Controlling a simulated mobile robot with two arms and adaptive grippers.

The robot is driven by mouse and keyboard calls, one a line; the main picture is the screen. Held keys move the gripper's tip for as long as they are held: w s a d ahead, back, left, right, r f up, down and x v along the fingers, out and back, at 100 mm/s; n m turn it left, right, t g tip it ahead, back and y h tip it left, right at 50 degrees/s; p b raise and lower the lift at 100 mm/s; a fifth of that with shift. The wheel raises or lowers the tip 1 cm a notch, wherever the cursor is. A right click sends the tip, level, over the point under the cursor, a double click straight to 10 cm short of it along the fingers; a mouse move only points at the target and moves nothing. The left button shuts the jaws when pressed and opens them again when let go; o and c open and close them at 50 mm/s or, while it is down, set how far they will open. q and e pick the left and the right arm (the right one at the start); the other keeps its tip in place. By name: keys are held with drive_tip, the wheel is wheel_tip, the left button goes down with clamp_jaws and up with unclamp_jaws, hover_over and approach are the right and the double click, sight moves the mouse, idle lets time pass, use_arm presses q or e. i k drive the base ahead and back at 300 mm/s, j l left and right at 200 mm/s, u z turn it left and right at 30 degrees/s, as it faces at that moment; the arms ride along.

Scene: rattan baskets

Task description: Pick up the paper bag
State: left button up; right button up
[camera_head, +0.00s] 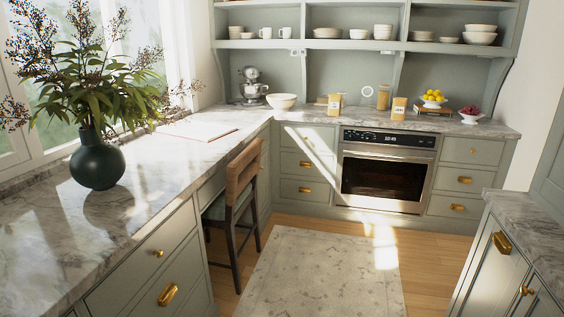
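Two small tan packets with pale labels, which look like paper bags, stand upright on the far marble counter. One bag (335,105) is left of the oven's middle, and the other bag (399,110) is to its right, above the oven. They are too small to tell their labels. Neither of my grippers is in view.
An oven (383,178) sits below the far counter (300,115). A wooden chair (238,200) stands at left; a rug (325,270) covers open floor. A dark vase (97,162) is near.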

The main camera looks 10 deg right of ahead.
sight(400, 107)
drive_tip(key=i+l+z, duration=0.15)
drive_tip(key=i+l, duration=0.3)
drive_tip(key=i, duration=0.35)
drive_tip(key=i+l+z, duration=0.2)
drive_tip(key=i+l, duration=0.15)
drive_tip(key=i, duration=0.45)
drive_tip(key=i+l+z, duration=0.15)
drive_tip(key=i, duration=0.7)
drive_tip(key=i+l+z, duration=0.2)
drive_tip(key=i, duration=0.65)
